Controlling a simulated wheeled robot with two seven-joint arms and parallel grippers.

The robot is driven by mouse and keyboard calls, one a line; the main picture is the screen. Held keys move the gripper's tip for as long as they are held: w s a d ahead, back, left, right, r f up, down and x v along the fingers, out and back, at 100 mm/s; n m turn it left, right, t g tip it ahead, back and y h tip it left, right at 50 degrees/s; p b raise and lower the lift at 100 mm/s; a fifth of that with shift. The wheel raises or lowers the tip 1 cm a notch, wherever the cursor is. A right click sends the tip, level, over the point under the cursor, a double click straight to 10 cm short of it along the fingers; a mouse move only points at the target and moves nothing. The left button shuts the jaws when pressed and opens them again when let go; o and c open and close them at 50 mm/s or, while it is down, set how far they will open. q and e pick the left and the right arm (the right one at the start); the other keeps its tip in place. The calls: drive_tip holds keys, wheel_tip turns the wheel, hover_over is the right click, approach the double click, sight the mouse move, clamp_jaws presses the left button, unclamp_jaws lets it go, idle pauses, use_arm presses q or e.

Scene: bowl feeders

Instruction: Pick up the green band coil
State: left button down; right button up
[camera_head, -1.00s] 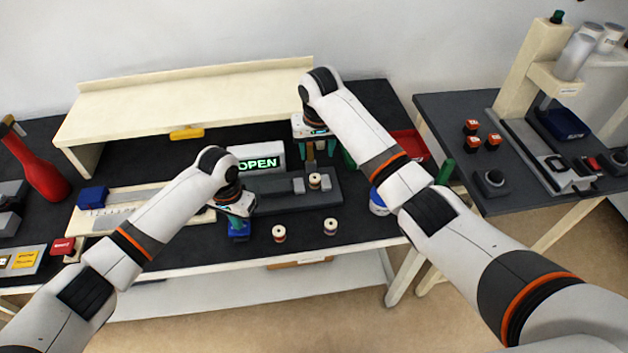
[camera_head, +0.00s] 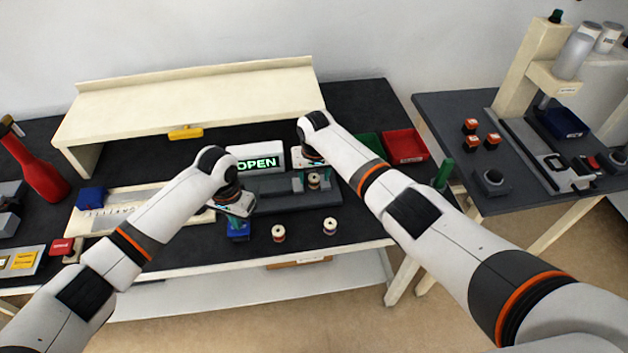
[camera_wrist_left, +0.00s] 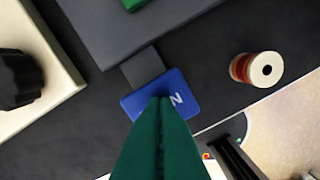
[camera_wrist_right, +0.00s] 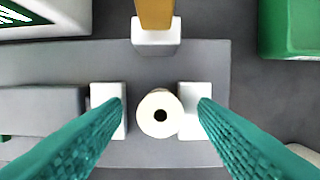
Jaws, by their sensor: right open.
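A pale coil (camera_wrist_right: 160,114) stands upright in a grey fixture (camera_wrist_right: 60,146), between two white blocks. Its band colour is hidden from above. It also shows in the head view (camera_head: 314,181). My right gripper (camera_wrist_right: 160,105) is open directly over it, with one teal finger on each side. Two more coils stand on the black table: one with a red band (camera_head: 278,233) and one (camera_head: 330,227) whose band I cannot make out clearly. My left gripper (camera_wrist_left: 162,100) is shut, fingers together, over a blue block (camera_wrist_left: 183,91) marked with a letter.
An OPEN sign (camera_head: 257,159) stands behind the fixture. A green bin (camera_head: 369,145) and a red bin (camera_head: 405,146) are at the back right. A cream shelf (camera_head: 190,100) spans the back. A cream tray (camera_head: 80,221) lies left of my left gripper.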

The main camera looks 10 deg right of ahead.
sight(314, 178)
use_arm(q)
drive_tip(key=shift+s+f, duration=0.1)
drive_tip(key=shift+f, duration=0.05)
use_arm(e)
drive_tip(key=c, duration=1.1)
wheel_tip(314, 178, up, 10)
drive_tip(key=shift+r, duration=0.1)
drive_tip(key=shift+c, duration=0.2)
